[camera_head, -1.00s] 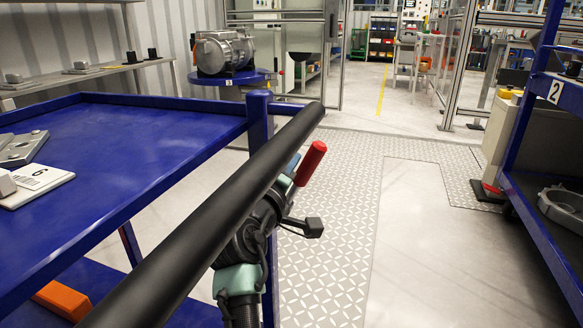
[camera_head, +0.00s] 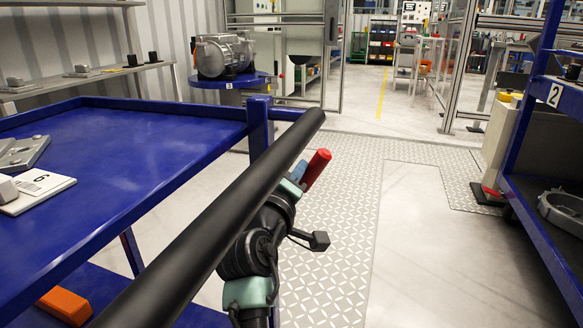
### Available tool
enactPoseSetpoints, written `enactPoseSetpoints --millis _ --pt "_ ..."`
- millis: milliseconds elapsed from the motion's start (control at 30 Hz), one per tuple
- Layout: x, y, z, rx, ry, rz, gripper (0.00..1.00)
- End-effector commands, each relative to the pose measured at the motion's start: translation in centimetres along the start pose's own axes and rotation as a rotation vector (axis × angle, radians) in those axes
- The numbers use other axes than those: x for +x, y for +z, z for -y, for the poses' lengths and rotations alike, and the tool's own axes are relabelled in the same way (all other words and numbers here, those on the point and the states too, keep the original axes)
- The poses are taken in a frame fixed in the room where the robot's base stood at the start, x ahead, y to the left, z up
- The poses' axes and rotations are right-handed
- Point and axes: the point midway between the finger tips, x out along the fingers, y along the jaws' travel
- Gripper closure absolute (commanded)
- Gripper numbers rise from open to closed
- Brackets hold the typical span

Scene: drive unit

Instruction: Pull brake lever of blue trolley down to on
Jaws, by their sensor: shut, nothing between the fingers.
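The blue trolley (camera_head: 115,150) stands at the left, with a thick black handle bar (camera_head: 225,195) running diagonally across the view. A red grip (camera_head: 317,168), which looks like the brake lever's end, sticks up and leans right just beyond the bar. My black and teal arm comes up from below, on the right of the bar. My gripper (camera_head: 293,183) is at the arm's upper end, close against the lower part of the red grip. It is shut and its fingertips are mostly hidden. I cannot tell whether it touches the lever.
A card marked 6 (camera_head: 38,192) and metal parts lie on the trolley top. A second blue trolley marked 2 (camera_head: 545,225) stands at the right. A motor (camera_head: 225,55) sits on a round blue stand behind. The floor between the trolleys is clear.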

Motion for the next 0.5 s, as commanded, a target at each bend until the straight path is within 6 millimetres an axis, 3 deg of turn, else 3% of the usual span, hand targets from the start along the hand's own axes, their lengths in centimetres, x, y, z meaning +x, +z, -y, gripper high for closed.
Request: enactPoseSetpoints --millis 500 --pt "0.0 5.7 0.0 0.396 0.009 0.011 1.0"
